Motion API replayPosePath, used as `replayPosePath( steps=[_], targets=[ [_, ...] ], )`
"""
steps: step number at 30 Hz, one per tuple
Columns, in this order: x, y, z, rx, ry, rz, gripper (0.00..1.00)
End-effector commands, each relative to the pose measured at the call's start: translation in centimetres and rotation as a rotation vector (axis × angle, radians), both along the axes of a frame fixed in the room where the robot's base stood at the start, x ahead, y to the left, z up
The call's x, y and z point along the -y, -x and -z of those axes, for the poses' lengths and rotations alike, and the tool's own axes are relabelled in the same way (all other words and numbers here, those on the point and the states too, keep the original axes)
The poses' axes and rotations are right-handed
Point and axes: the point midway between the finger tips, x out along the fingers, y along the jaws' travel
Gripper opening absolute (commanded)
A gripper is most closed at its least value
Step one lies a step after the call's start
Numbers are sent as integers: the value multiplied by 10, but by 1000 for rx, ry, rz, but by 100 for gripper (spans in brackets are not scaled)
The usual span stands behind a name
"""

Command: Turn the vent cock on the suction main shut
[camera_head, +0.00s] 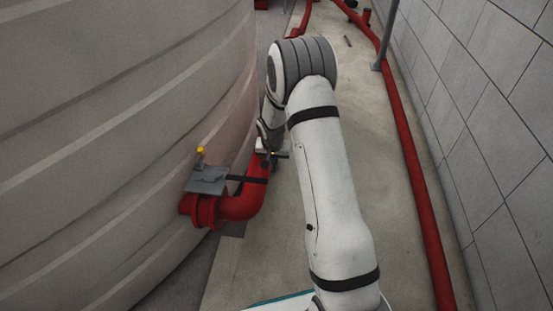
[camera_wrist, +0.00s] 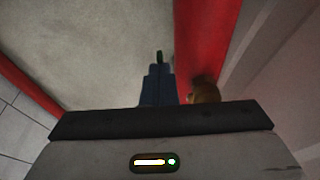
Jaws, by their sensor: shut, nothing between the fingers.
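The red suction main (camera_head: 241,207) bends out from beside the big tank and runs away behind my wrist. It also shows in the wrist view (camera_wrist: 205,38). A brass-coloured rounded piece (camera_wrist: 205,92), which looks like part of the vent cock, sits against the red pipe, with its lower part hidden by my gripper's body. Its handle position cannot be told. My gripper (camera_wrist: 159,62) is shut and empty, just left of the brass piece in the wrist view, apparently apart from it. In the head view my gripper (camera_head: 274,157) is small, close to the pipe.
A grey plate (camera_head: 206,180) with a yellow knob (camera_head: 200,152) stands over the pipe bend. The ribbed tank (camera_head: 110,130) fills the left. Another red pipe (camera_head: 408,150) runs along the tiled wall (camera_head: 475,110) at right. Bare concrete floor lies between.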

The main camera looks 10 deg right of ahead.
Motion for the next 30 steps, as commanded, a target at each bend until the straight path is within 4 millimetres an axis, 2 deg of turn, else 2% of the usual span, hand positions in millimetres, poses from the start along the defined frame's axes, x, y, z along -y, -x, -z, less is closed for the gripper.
replayPosePath(
  steps=[4,8,18,24,30],
  targets=[
    [0,2,-17,-4,0,1,0],
    [0,2,-48,2,0,0,0],
    [-21,52,-97,3,0,-2,0],
    [-26,65,-110,3,0,0,0],
    [-27,68,-113,3,0,0,0]
  ],
)
